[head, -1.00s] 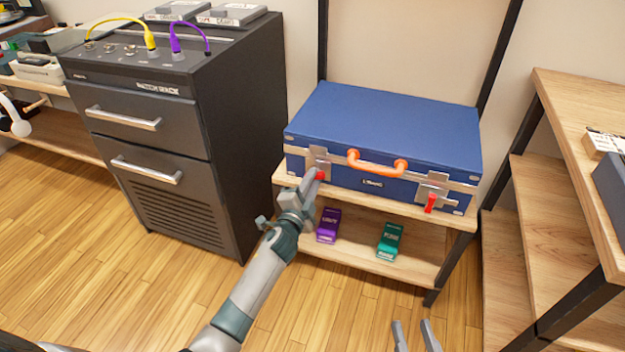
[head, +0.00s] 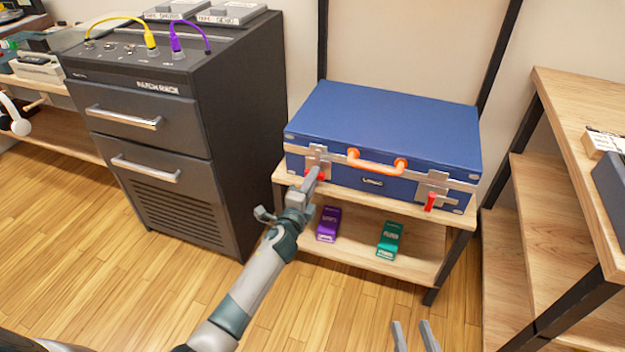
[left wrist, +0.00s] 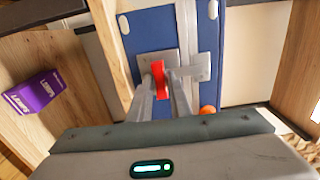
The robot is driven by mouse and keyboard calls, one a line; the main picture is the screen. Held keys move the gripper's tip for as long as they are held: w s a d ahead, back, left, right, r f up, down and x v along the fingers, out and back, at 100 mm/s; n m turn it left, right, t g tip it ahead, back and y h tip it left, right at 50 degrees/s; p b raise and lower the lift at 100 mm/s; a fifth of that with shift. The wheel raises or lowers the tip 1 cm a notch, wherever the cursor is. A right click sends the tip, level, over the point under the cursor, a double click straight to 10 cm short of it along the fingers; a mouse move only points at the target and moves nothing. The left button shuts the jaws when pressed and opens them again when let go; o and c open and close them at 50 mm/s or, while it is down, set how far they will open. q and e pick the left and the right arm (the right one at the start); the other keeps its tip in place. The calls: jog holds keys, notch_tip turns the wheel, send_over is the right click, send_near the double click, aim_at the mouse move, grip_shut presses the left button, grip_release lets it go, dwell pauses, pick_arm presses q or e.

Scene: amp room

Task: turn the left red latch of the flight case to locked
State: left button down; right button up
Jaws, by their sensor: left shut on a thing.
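The blue flight case (head: 385,130) lies shut on the upper board of a wooden shelf, with an orange handle (head: 377,166) on its front. My left gripper (head: 314,178) is at the left red latch (head: 320,176), partly covering it in the head view. In the left wrist view the latch (left wrist: 160,80) sits between the two fingers (left wrist: 166,92), which are shut on it, in front of its metal plate (left wrist: 190,66). The right red latch (head: 431,202) hangs downward on its plate. My right gripper (head: 415,338) shows its two spread fingers at the bottom edge, empty.
A dark cabinet (head: 160,140) is to the left. Wooden shelving (head: 560,200) is to the right. The floor in front is clear.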

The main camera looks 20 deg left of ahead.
pick_arm(q)
jog(key=c, duration=1.6)
grip_release()
jog(key=shift+c, duration=0.2)
jog(key=shift+s, duration=0.1)
